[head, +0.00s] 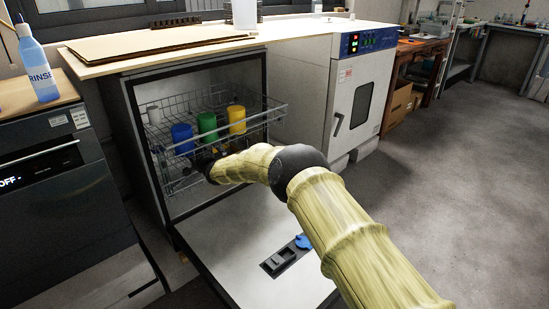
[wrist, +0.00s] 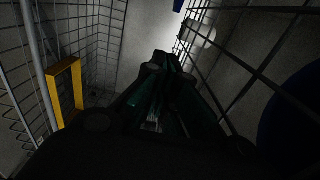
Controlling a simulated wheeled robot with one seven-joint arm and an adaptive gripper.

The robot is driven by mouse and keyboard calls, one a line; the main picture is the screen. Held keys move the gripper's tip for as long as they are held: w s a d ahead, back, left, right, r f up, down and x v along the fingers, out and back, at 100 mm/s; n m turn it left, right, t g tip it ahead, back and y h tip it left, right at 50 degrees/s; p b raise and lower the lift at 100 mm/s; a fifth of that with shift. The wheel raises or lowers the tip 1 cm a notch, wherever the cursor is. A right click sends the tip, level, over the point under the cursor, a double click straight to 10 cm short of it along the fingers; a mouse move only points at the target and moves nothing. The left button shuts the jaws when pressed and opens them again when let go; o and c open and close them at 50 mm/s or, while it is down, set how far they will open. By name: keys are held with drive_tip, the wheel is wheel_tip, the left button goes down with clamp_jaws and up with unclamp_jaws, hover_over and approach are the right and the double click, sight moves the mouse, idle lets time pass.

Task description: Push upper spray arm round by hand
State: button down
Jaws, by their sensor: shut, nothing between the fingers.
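The dishwasher (head: 121,117) stands open with its door (head: 235,250) folded down. I cannot surely make out the upper spray arm in either view; the space under the upper rack is dark and partly covered by my arm. My gripper reaches into the cavity below the upper rack (head: 268,116). In the wrist view my gripper (wrist: 162,58) is shut and empty, its dark fingertips close together, with rack wires on both sides. I cannot tell whether it touches anything.
Blue (head: 182,138), green (head: 207,125) and yellow (head: 237,119) cups stand in the upper rack. A yellow frame (wrist: 65,92) is left of my gripper in the wrist view, beside wire mesh. A drying oven (head: 345,100) stands to the right. Open floor lies at right.

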drive_tip(key=shift+s+a+p, duration=0.1)
drive_tip(key=shift+s+p, duration=1.05)
drive_tip(key=shift+s, duration=0.05)
drive_tip(key=shift+s+r, duration=0.1)
drive_tip(key=shift+s+d+p, duration=0.2)
drive_tip(key=shift+s+p, duration=0.7)
drive_tip(key=shift+p, duration=0.05)
drive_tip(key=shift+s+d+p, duration=0.25)
drive_tip(key=shift+s+p, duration=0.65)
drive_tip(key=shift+s+d+p, duration=0.2)
drive_tip(key=shift+s+p, duration=0.7)
drive_tip(key=shift+p, duration=0.05)
